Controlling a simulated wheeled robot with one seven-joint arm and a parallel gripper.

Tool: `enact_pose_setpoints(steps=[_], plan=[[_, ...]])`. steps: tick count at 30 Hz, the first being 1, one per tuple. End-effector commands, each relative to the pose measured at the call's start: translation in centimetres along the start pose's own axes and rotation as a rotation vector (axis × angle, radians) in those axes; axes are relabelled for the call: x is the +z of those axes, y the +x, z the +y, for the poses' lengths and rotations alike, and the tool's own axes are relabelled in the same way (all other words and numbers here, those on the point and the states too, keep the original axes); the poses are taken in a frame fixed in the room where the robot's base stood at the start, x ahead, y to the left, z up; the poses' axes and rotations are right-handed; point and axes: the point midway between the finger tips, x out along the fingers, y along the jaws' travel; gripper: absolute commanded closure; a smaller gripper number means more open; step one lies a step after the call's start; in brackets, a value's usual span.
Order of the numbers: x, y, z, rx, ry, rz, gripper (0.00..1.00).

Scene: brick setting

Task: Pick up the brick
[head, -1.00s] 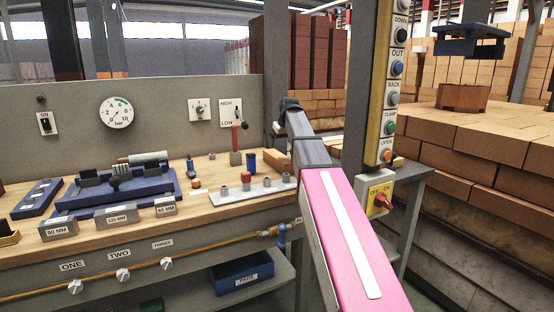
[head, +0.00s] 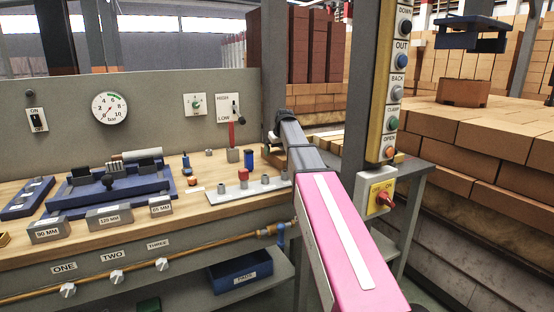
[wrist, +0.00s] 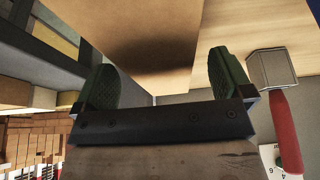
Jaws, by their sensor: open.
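A tan brick (head: 274,157) lies at the right end of the wooden bench, partly hidden behind my arm in the head view. In the wrist view the brick (wrist: 148,38) fills the upper middle, in front of my gripper. My gripper (wrist: 163,72) is open, with its two green-padded fingers apart and nothing seen pinched between them. The brick's near end appears between or just past the fingertips; I cannot tell which.
A red-handled grey block (wrist: 270,68) is close to the right finger in the wrist view. A grey plate with pegs (head: 247,189) lies near the brick. A control post (head: 388,90) stands right of my arm. Stacked bricks (head: 480,130) fill the right side.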

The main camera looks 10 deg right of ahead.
Motion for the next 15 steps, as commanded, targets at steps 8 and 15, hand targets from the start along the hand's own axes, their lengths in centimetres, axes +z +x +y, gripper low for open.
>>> enact_pose_setpoints(steps=[8, 15], plan=[[0.2, 3.1, 0.1, 0.000, 0.000, 0.000, 0.02], [0.2, 3.0, 0.1, 0.000, 0.000, 0.000, 0.22]])
